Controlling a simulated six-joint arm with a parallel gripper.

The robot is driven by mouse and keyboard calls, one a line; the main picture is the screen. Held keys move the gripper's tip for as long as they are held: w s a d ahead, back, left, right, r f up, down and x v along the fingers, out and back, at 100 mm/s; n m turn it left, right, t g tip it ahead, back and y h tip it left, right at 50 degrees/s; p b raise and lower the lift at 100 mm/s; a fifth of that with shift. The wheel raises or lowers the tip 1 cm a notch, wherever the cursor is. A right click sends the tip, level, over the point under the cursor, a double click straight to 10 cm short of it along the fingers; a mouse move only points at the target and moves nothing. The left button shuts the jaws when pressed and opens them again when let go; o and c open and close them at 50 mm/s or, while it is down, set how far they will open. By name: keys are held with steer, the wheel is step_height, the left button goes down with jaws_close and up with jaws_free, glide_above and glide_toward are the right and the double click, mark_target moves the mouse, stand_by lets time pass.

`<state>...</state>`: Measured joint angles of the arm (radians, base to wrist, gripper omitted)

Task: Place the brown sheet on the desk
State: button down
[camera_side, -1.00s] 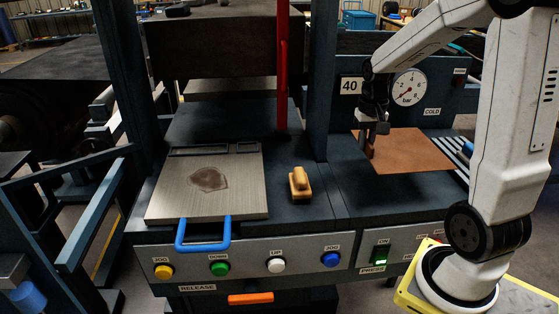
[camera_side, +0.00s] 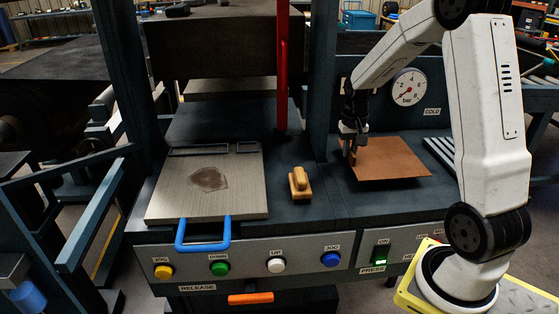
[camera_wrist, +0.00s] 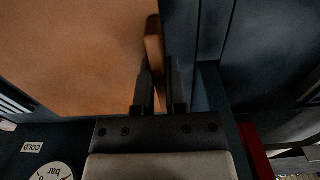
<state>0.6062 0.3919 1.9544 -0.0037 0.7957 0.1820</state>
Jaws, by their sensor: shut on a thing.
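The brown sheet (camera_side: 392,160) is a thin flat square over the right part of the dark desk (camera_side: 350,205) in the side view. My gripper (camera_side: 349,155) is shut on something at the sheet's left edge. In the wrist view, the sheet (camera_wrist: 75,50) fills the upper left, and my gripper's fingers (camera_wrist: 155,85) are closed together at its edge around a small brown piece (camera_wrist: 154,40). The sheet looks about level. I cannot tell whether its underside touches the desk.
A metal plate (camera_side: 245,190) with a blue handle (camera_side: 203,247) and a dark stain lies to the left. A wooden-handled block (camera_side: 300,184) stands between plate and sheet. A red post (camera_side: 282,70) and a pressure gauge (camera_side: 409,87) stand behind. Grey slats (camera_side: 440,152) lie right of the sheet.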

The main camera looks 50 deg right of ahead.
steer(key=shift+w+d+f, duration=0.15)
steer(key=shift+w+f, duration=0.05)
steer(key=shift+f, duration=1.6)
steer(key=shift+f, duration=0.1)
steer(key=c, duration=0.7)
jaws_free()
step_height(320, 180, up, 12)
steer(key=shift+r, duration=0.1)
